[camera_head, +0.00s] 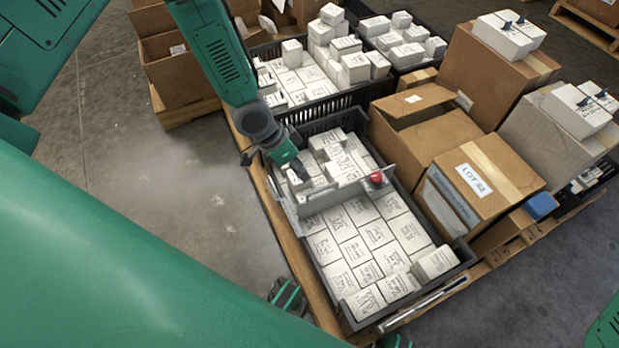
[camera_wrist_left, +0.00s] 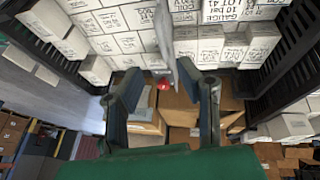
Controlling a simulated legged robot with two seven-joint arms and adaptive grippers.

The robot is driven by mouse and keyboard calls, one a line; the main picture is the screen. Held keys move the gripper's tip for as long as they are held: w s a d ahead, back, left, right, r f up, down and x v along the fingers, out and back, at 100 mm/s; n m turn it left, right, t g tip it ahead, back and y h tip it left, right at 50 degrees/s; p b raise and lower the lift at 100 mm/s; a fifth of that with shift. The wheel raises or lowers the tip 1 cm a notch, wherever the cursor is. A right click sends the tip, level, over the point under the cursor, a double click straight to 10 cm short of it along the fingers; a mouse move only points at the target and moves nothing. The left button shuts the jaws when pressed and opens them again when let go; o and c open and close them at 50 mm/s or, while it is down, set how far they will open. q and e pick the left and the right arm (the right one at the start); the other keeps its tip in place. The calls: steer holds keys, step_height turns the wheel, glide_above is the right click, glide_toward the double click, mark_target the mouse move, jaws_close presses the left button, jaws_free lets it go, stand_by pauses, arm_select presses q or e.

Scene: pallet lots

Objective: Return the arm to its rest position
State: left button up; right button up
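My left arm (camera_head: 222,62) reaches in from the top left. The red knob (camera_head: 376,177) stands at the divider's right end in the head view. My right gripper does not show clearly.
The crate stands on a wooden pallet (camera_head: 322,306). Cartons, one a LOT 52 carton (camera_head: 490,180), stand to its right. A second black crate (camera_head: 318,108) of white boxes stands behind. Open cartons (camera_head: 172,60) are at the back left. Bare floor (camera_head: 150,160) lies to the left.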

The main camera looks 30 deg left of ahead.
arm_select(q)
steer(key=shift+a+v, duration=0.25)
steer(key=shift+v, duration=0.95)
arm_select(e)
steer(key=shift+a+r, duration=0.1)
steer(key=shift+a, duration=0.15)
arm_select(q)
steer(key=shift+d, duration=0.15)
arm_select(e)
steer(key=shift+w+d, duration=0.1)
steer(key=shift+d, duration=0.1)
arm_select(q)
steer(key=shift+f, duration=0.1)
steer(key=s+d+f+n+g, duration=0.1)
steer(key=s+d+f+n, duration=0.15)
steer(key=s, duration=0.85)
steer(key=s+a+n+y, duration=0.45)
steer(key=s+a, duration=0.25)
steer(key=s, duration=0.6)
step_height(320, 180, up, 17)
steer(key=p, duration=1.7)
steer(key=shift+w+d+m+g, duration=0.3)
steer(key=shift+w+g, duration=0.1)
steer(key=shift+w, duration=0.1)
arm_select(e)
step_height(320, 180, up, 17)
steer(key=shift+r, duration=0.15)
